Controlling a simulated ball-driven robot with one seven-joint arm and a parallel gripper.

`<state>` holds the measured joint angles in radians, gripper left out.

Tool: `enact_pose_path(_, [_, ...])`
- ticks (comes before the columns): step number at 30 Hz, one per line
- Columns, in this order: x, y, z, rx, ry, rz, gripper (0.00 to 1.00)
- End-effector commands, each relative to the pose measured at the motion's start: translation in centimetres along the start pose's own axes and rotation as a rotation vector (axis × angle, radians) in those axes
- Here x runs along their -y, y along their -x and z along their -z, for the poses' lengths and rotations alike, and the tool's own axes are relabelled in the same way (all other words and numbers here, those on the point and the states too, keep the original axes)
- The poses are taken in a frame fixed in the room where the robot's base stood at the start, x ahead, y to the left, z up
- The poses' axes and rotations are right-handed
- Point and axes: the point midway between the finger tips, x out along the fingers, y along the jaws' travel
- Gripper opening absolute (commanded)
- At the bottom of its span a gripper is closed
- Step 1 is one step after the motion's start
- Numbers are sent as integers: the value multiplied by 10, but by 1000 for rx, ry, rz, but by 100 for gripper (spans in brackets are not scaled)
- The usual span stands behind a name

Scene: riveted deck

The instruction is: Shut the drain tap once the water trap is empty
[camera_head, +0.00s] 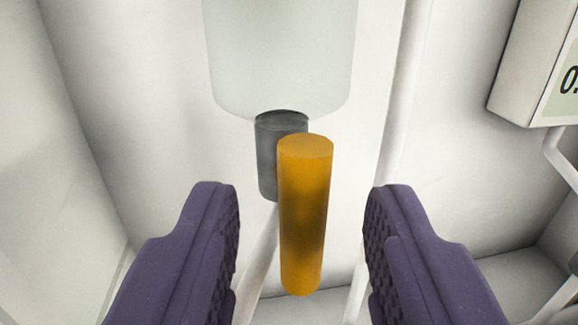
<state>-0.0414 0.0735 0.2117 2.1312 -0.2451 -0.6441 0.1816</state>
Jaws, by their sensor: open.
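The water trap (282,60) is a pale, translucent bowl at the top middle, cut off by the picture's upper edge. I see no clear water line in it. Below it is a dark grey drain stub (268,160). In front of the stub, the drain tap's orange handle (305,215) hangs nearly upright. My gripper (303,235) is open, with one purple ridged finger on each side of the handle. There is a gap on both sides, and neither finger visibly touches it.
A white box with a display (560,80) is at the upper right, its reading cut off after "0." A pale vertical pipe (400,110) runs right of the trap. A thin tube (258,265) runs down below the stub. White wall panels stand behind.

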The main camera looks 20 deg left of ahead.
Motion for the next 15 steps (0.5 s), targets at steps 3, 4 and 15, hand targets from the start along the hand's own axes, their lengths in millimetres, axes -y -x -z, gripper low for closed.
enact_pose_path(3, [0, -8, 0, -1, -1, 0, 43])
enact_pose_path(4, [0, -8, 0, -1, -1, -1, 43])
enact_pose_path(15, [0, -8, 1, 0, 0, -1, 7])
